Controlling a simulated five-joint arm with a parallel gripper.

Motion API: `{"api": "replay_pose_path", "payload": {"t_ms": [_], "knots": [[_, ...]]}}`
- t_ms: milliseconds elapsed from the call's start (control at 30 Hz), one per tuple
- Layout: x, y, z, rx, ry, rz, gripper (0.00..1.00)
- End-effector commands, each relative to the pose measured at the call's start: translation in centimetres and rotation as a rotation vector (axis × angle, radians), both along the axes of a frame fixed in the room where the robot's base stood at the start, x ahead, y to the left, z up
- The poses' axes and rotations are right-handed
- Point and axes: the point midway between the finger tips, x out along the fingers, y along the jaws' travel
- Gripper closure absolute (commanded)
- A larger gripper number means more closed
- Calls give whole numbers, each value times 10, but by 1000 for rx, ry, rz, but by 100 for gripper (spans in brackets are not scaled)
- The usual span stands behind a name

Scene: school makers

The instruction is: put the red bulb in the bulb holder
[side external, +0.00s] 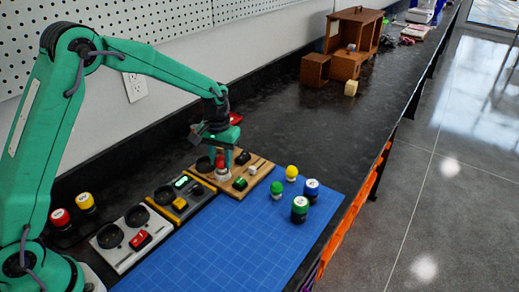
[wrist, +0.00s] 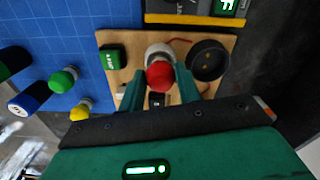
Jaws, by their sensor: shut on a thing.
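The red bulb (wrist: 160,76) is between the two fingers of my gripper (wrist: 161,84) in the wrist view. My gripper is shut on it. The white bulb holder (wrist: 158,53) shows right at the bulb on the wooden board (wrist: 125,42). In the side view my gripper (side external: 221,160) points down over the board (side external: 237,192), with a bit of the red bulb (side external: 220,163) between its fingers and the white holder (side external: 222,176) directly below. The bulb is in line with the holder; I cannot tell whether it is seated in it.
The board also carries a round black cup (wrist: 207,60) and a green block (wrist: 113,56). A green bulb (side external: 277,188), a yellow bulb (side external: 292,172) and two capped cylinders (side external: 299,210) stand to the right on the blue mat (side external: 215,255). A yellow-black device (side external: 180,201) is left of the board.

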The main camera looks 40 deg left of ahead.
Motion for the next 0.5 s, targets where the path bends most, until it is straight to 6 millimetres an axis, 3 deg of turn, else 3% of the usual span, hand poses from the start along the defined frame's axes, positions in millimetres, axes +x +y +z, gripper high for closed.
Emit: {"api": "replay_pose_path", "payload": {"t_ms": [500], "knots": [[0, 0, -6, 0, 0, 0, 89]]}}
